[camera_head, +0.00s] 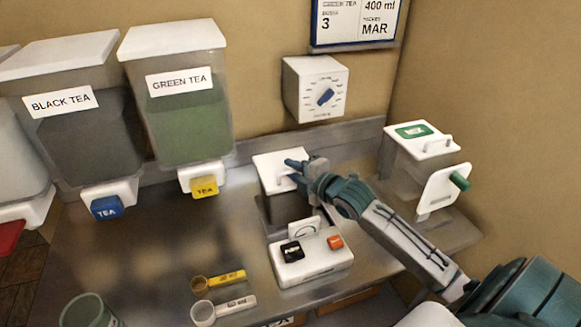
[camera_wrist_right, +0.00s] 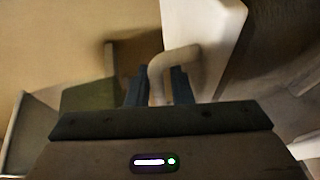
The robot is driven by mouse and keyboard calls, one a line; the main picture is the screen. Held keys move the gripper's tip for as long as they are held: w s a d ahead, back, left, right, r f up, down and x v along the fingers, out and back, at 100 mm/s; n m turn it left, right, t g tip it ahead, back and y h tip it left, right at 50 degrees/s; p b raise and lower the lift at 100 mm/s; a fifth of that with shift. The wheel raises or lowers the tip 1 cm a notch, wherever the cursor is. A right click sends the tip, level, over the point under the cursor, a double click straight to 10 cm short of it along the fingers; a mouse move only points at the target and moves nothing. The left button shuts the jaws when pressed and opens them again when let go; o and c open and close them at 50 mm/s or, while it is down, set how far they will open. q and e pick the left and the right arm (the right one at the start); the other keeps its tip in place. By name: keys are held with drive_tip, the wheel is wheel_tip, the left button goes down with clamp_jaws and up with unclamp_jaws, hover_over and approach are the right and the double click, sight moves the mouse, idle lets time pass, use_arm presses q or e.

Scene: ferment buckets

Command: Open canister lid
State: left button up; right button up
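The canister (camera_head: 283,207) stands on the steel counter behind the white scale-like unit, a dark box under a white lid (camera_head: 268,161). The lid looks level in the head view; it also shows in the right wrist view (camera_wrist_right: 210,25). Its pale curved handle (camera_wrist_right: 160,68) lies between the two fingers of my right gripper (camera_wrist_right: 160,88), which reaches in from the right. The fingers stand apart, one on each side of the handle; whether they press on it is not clear. My arm hides part of the lid in the head view. My left gripper is not in view.
A white unit with black and orange buttons (camera_head: 310,256) stands in front. A second lidded container with a green label (camera_head: 411,130) stands right. Tea dispensers (camera_head: 187,120) hang left. Two scoops (camera_head: 222,308) and a green cup (camera_head: 88,310) are at the front left. The left counter is mostly clear.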

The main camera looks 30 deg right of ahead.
drive_tip(key=shift+w+a, duration=0.15)
drive_tip(key=shift+w, duration=0.35)
drive_tip(key=shift+f, duration=0.1)
drive_tip(key=shift+c, duration=0.4)
clamp_jaws()
